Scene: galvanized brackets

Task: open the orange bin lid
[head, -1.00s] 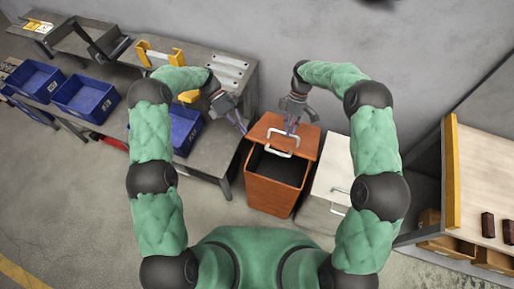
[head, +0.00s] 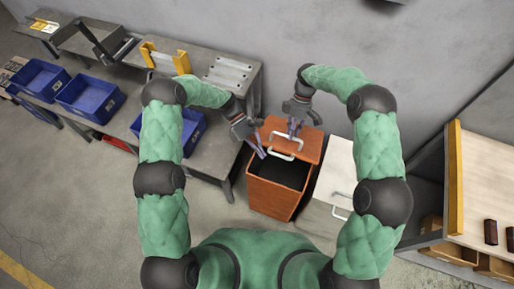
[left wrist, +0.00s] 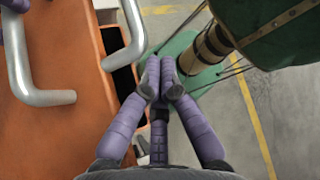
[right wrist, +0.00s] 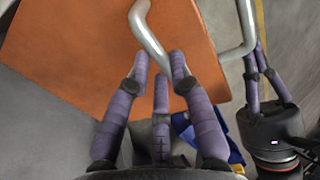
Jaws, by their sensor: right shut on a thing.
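The orange bin (head: 270,196) stands in the middle of the head view. Its lid (head: 309,147) sits toward the back, and a dark opening shows in front of it. A pale metal handle (head: 290,152) lies across the lid's front. My right gripper (head: 293,128) is over the lid; in the right wrist view its fingers (right wrist: 162,68) are shut on a bent metal handle bar (right wrist: 146,28). My left gripper (head: 260,153) is at the bin's left side, by the front handle. In the left wrist view its fingers (left wrist: 160,75) are together and empty, beside the handle (left wrist: 133,35).
A pale cabinet (head: 333,180) with a handle stands close to the bin's right. A grey workbench (head: 220,150) with blue crates (head: 92,97) is on the left. A wooden-topped bench (head: 490,190) is at the right. Open floor lies at the lower left.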

